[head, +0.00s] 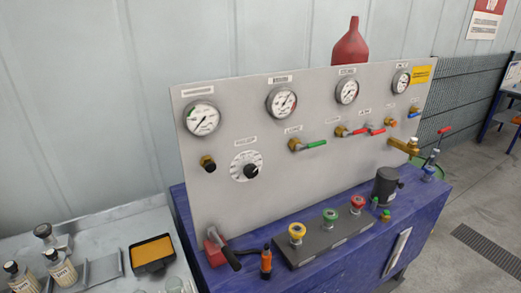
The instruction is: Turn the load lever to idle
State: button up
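A grey upright panel (230,215) stands on a blue cabinet (345,258). A blue-handled lever (413,115) is near the right edge. A red block with a black handle (228,256) stands at the panel's lower left. My gripper is not in view.
Several round gauges (202,118) line the panel top, above a black dial knob (250,170). A brass spout (403,145) juts out at right. A grey block with coloured knobs (325,240) and a dark cylinder (386,186) stand in front. Bottles (60,267) and an orange-filled tray (152,253) sit left.

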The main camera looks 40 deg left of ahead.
aim_at(298, 148)
jog(key=u, duration=1.5)
